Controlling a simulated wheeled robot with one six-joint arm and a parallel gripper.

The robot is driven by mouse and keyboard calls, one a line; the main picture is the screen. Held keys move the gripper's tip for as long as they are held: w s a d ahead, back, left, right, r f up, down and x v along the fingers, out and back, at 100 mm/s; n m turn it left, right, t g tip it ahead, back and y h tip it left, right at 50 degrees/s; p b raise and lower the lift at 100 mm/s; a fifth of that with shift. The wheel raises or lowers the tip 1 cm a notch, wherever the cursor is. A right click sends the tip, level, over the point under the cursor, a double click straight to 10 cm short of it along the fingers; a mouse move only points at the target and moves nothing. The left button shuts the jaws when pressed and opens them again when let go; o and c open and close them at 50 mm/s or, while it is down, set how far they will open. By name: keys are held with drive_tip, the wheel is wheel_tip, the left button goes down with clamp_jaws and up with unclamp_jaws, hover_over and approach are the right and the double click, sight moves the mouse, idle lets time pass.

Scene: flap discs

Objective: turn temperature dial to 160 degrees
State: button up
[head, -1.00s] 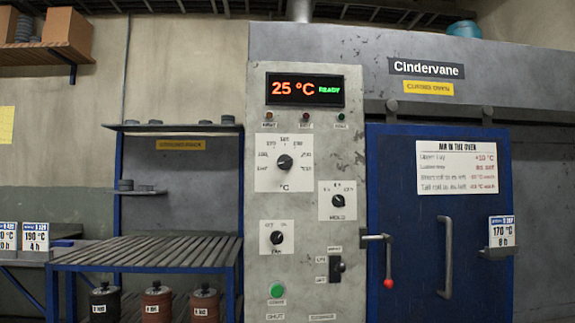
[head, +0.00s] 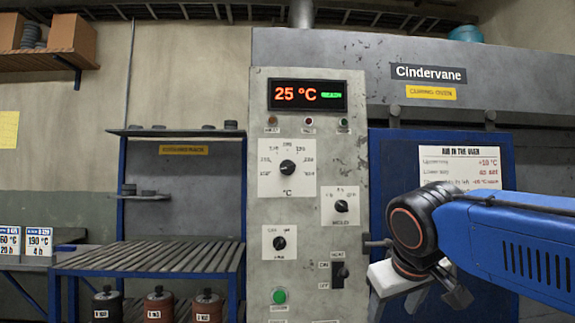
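The temperature dial (head: 288,167) is a black knob on a white scale plate marked °C, high on the grey control panel (head: 350,110). Its scale numbers and pointer are too small to read surely. The display (head: 307,95) above it reads 25 °C in orange, with a small green word beside it. My gripper (head: 398,285) is at the lower right, below and to the right of the dial and well apart from it.
Two other knobs, a hold knob (head: 341,206) and a fan knob (head: 279,243), sit below the dial. A dark switch (head: 340,273) and green button (head: 279,296) are lower. The blue oven door (head: 392,160) is behind my arm. A slatted rack (head: 150,257) stands left.

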drive_tip(key=w+a+r+t, duration=0.1)
drive_tip(key=w+a+r, duration=0.35)
drive_tip(key=r, duration=0.45)
drive_tip(key=w+a+r+t, duration=0.2)
drive_tip(key=w+a+r, duration=0.3)
drive_tip(key=r, duration=0.5)
drive_tip(key=t, duration=0.3)
approach(288, 166)
drive_tip(key=x, duration=0.8)
drive_tip(key=shift+w, duration=0.2)
drive_tip(key=c, duration=1.1)
